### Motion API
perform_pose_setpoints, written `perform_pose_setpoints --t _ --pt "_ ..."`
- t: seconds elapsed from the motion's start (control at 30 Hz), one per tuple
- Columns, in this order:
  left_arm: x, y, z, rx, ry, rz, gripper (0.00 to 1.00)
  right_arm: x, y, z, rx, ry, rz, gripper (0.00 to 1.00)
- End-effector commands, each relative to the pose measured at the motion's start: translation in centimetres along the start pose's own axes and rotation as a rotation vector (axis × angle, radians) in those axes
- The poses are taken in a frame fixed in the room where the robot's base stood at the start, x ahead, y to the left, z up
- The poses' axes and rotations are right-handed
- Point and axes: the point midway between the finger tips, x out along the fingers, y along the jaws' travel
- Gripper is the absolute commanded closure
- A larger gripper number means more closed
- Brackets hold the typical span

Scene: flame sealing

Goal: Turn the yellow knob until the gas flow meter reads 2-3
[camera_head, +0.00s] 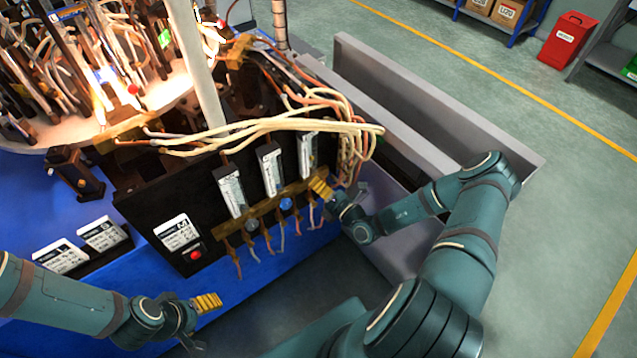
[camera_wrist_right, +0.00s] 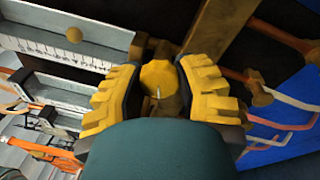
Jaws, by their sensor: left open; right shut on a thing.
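Three upright flow meters with white scales stand on the black panel; the rightmost flow meter (camera_head: 306,154) is just above my right gripper. My right gripper (camera_head: 322,188) is at the right end of the brass manifold bar (camera_head: 262,208). In the right wrist view its yellow ribbed fingers (camera_wrist_right: 160,95) are closed on both sides of the yellow knob (camera_wrist_right: 160,80). In the head view the gripper hides this knob. The meter readings are too small to tell. My left gripper (camera_head: 207,318) is open and empty, low in front of the blue base.
Flames burn at the upper left. A red button (camera_head: 195,254) is on the panel. A grey trough (camera_head: 440,105) stands behind my right arm.

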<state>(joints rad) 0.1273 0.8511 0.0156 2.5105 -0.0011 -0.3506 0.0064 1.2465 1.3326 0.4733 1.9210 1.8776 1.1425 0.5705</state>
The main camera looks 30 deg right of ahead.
Motion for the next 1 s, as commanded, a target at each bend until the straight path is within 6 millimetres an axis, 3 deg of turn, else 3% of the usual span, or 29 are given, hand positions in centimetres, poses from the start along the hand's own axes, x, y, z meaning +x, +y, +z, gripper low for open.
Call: perform_pose_setpoints --t 0.5,1.0 --pt "-0.75 0.28 -0.37 -0.002 0.008 -0.001 0.33 0.06 0.05 0.01 0.337 -0.037 0.027 1.00" --pt "-0.82 0.31 -0.42 -0.003 0.009 -0.001 0.33 0.07 0.05 0.02 0.401 -0.043 0.032 1.00"
